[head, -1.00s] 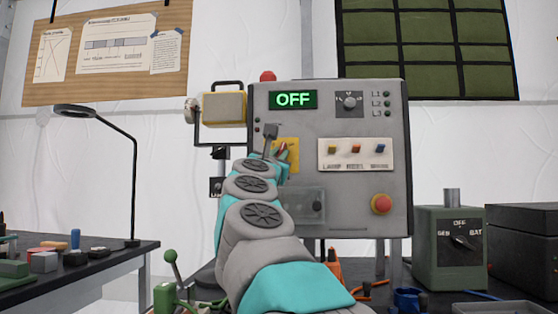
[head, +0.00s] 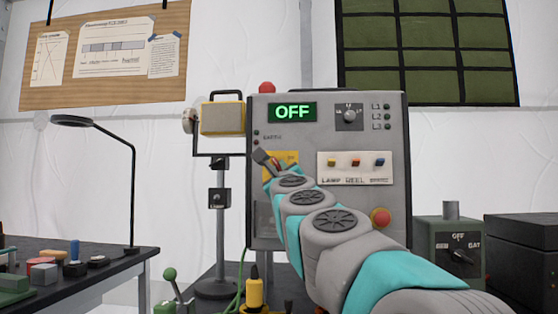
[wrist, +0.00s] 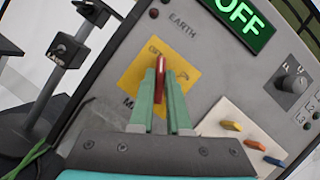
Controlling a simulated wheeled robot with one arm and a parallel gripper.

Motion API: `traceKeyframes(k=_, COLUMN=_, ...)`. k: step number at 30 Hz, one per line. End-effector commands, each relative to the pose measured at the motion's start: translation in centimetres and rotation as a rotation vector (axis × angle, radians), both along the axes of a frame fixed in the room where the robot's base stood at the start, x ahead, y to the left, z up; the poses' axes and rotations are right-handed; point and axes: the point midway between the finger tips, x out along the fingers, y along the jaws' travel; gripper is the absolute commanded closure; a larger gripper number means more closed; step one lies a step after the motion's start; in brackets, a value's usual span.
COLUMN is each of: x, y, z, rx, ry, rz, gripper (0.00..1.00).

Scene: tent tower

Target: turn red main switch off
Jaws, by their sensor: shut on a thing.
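The red main switch is a narrow red handle (wrist: 160,74) on a yellow plate (wrist: 135,78) on the grey control panel (head: 375,225). In the wrist view my gripper (wrist: 162,85) has its two green fingers closed on either side of the red handle. In the head view my gripper (head: 274,168) is at the yellow plate (head: 290,157), and my arm hides much of the switch. The green display (head: 292,112) above reads OFF. The label under the plate is mostly hidden by the fingers.
A red button (head: 380,217) is lower right, and a rotary knob (head: 349,115) is above. A lamp on a stand (head: 219,195) is left. A green box (head: 449,255) is right.

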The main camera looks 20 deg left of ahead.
Motion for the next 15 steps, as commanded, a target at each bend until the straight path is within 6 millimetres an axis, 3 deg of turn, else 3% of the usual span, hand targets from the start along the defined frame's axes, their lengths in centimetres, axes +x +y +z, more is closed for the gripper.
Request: traceKeyframes(k=15, x=-0.04, y=-0.06, z=0.24, rx=-0.201, ry=-0.05, rz=-0.001, gripper=1.0)
